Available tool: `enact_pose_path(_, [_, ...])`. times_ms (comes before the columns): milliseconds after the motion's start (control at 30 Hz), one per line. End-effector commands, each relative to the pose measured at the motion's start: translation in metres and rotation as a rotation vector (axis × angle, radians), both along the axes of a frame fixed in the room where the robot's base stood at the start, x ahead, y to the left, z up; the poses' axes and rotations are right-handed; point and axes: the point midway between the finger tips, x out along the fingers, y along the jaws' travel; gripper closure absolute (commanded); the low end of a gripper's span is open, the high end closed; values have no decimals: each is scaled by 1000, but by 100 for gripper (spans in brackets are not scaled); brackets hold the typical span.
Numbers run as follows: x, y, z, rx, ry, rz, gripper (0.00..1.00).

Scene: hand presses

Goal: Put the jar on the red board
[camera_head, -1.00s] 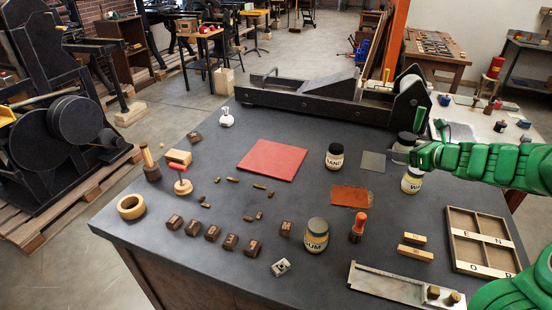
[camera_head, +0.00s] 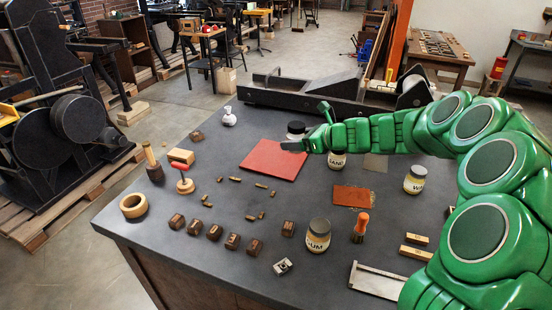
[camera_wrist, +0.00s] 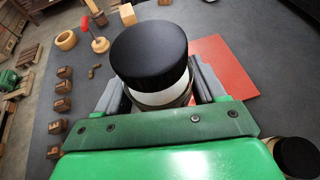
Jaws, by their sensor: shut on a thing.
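My gripper (camera_wrist: 152,95) is shut on a jar with a black lid (camera_wrist: 150,52) and a pale body. In the head view the dark lid of this jar (camera_head: 296,127) shows just behind my gripper (camera_head: 308,143), and its lower part is hidden. The red board (camera_head: 262,163) lies flat on the dark table. The held jar appears at the board's far right corner; I cannot tell how high it is. In the wrist view the red board (camera_wrist: 228,72) is bare and shows beyond the right finger.
The SAND jar (camera_head: 337,160) stands close by, partly behind my arm. Another jar (camera_head: 414,180) stands further right and the GUM jar (camera_head: 318,238) at the front. Small brown blocks (camera_head: 232,241) line the front.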

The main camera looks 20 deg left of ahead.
Motion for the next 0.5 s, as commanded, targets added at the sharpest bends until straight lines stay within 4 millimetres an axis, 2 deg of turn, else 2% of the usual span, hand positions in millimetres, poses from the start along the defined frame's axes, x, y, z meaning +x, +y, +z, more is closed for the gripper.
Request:
enact_pose_path(100, [-10,20,1,1,0,28,70])
enact_pose_path(233, [-15,31,1,1,-1,43,70])
enact_pose_path(500, [3,44,-11,-2,0,45,70])
